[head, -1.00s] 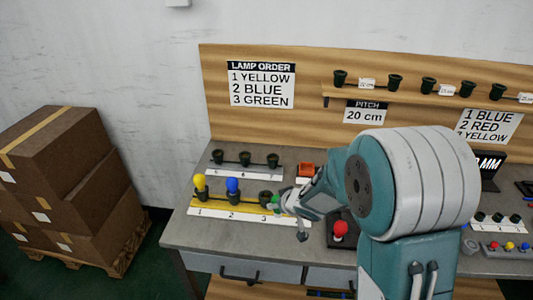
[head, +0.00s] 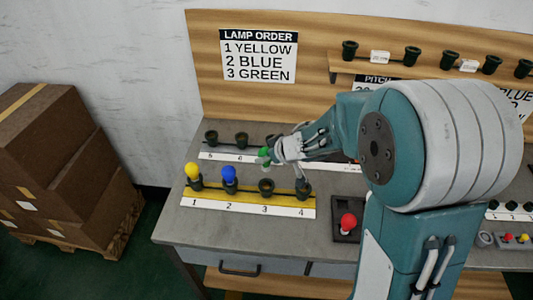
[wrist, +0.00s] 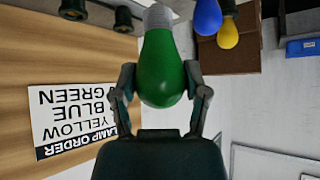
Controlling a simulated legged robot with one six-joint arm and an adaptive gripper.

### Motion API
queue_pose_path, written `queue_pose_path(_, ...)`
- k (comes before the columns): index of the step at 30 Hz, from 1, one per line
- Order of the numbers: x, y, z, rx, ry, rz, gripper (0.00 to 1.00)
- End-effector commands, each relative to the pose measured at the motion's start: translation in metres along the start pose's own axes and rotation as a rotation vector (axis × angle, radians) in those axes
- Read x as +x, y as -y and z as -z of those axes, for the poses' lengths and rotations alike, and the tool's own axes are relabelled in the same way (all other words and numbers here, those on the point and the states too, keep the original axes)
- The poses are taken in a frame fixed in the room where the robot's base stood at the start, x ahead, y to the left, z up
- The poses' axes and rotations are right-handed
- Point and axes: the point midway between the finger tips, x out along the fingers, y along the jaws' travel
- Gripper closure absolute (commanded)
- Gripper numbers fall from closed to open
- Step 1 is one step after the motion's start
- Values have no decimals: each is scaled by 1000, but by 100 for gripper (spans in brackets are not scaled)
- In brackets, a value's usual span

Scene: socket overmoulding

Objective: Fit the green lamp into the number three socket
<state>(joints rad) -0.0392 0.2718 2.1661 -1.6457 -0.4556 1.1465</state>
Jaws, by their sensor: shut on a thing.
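My gripper (head: 276,152) is shut on the green lamp (wrist: 162,68), which also shows small in the head view (head: 264,153). The wrist view shows the green bulb between the two fingers, with its pale base pointing away. The number three socket (head: 266,187) is dark, empty and stands on the yellow strip (head: 247,201). The gripper holds the lamp above and behind this socket, apart from it. The yellow lamp (head: 193,171) is in socket one and the blue lamp (head: 229,174) is in socket two. Socket four (head: 303,188) is empty.
A white strip (head: 232,156) with dark sockets lies behind the yellow one, partly hidden by my gripper. A red lamp (head: 348,221) sits in a dark tray to the right. A lamp order sign (head: 259,55) hangs on the backboard. Brown boxes (head: 50,150) stand left of the bench.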

Motion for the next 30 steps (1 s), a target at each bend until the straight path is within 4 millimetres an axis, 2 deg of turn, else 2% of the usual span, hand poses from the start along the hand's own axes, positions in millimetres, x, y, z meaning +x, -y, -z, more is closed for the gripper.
queue_pose_path(18,34,0,-35,3,2,2,79)
queue_pose_path(30,41,0,-41,1,0,0,79)
